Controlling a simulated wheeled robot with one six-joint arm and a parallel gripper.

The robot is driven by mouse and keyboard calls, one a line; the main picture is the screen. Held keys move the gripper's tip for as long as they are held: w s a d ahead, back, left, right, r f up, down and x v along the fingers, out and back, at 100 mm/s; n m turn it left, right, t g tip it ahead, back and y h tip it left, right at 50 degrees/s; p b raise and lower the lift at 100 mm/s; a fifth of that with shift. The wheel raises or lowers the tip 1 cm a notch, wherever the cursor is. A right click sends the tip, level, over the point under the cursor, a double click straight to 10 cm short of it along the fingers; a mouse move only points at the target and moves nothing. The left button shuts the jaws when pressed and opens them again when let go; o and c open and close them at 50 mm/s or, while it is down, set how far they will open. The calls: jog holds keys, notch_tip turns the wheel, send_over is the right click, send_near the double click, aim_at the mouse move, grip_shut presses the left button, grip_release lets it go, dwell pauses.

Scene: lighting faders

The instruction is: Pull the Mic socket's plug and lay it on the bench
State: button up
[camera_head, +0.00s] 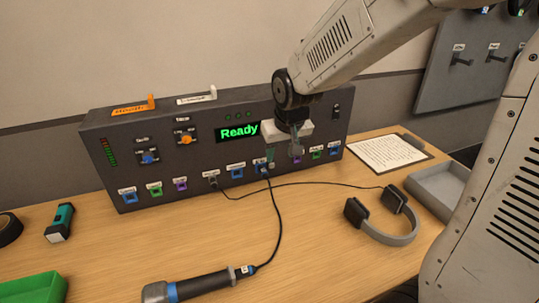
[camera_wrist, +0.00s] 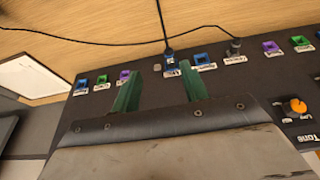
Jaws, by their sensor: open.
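A dark plug (camera_head: 264,171) on a black cable sits in a blue socket in the bottom row of the dark panel. Its cable runs to the microphone (camera_head: 200,285) on the bench. The plug also shows in the wrist view (camera_wrist: 170,56), upside down against the panel. My gripper (camera_head: 283,158) is open and empty in front of the panel, just above the socket row and slightly right of the plug. In the wrist view my gripper (camera_wrist: 161,72) has its green fingers apart, with the plug beyond their tips, nearer the right finger. The socket labels are too small to read surely.
A second plug (camera_head: 213,182) with a cable leads to the headphones (camera_head: 400,228). The display (camera_head: 239,132) reads Ready. A clipboard (camera_head: 388,152), grey tray (camera_head: 450,188), green tray (camera_head: 32,290) and teal flashlight (camera_head: 60,222) lie around.

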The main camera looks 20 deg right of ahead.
send_near(265, 173)
jog(key=shift+t, duration=0.3)
jog(key=shift+x, duration=4.55)
jog(key=shift+d, duration=0.1)
grip_shut()
jog(key=shift+s, duration=0.2)
jog(key=shift+s, duration=2.2)
